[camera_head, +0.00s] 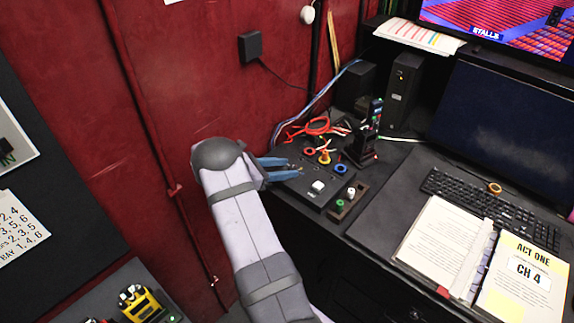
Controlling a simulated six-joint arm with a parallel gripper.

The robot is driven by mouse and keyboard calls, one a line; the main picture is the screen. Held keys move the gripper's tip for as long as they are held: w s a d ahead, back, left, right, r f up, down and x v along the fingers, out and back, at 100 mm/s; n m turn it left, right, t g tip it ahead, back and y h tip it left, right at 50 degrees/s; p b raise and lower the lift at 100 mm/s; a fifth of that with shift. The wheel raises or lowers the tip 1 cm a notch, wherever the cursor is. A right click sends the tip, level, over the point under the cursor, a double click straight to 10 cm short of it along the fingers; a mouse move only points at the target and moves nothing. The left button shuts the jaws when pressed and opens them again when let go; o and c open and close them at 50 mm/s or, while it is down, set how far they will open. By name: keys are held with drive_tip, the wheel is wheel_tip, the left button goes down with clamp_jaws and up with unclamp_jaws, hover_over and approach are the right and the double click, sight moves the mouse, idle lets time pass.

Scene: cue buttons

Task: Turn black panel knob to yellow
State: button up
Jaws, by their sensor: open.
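The black panel (312,194) lies on the desk at the back left, by the red wall. It carries a red ring (310,152), a yellow ring (324,159), a blue ring (341,169) and a white square button (318,187). My gripper (294,168) comes in from the left with two blue fingers. The fingers are open and stand over or at the panel's left side, left of the coloured rings. I cannot tell whether they touch the panel. The knob and where it points are too small or hidden to make out.
A small brown tray (341,214) with a green and a white piece stands right of the panel. Red cable (318,126) and a black upright device (366,140) are behind it. An open binder (440,245), a keyboard (480,203) and a monitor (505,125) fill the right.

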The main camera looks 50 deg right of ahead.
drive_tip(key=shift+s+d+f, duration=0.2)
drive_tip(key=shift+d+f, duration=0.05)
drive_tip(key=shift+d, duration=0.35)
clamp_jaws()
drive_tip(key=shift+w+d+f+m+g+b, duration=0.15)
drive_tip(key=shift+m+g+b, duration=0.3)
drive_tip(key=shift+b, duration=0.5)
drive_tip(key=shift+m+g+y+b, duration=0.25)
drive_tip(key=shift+g+y+b, duration=0.1)
drive_tip(key=shift+b, duration=0.1)
drive_tip(key=shift+r, duration=0.2)
unclamp_jaws()
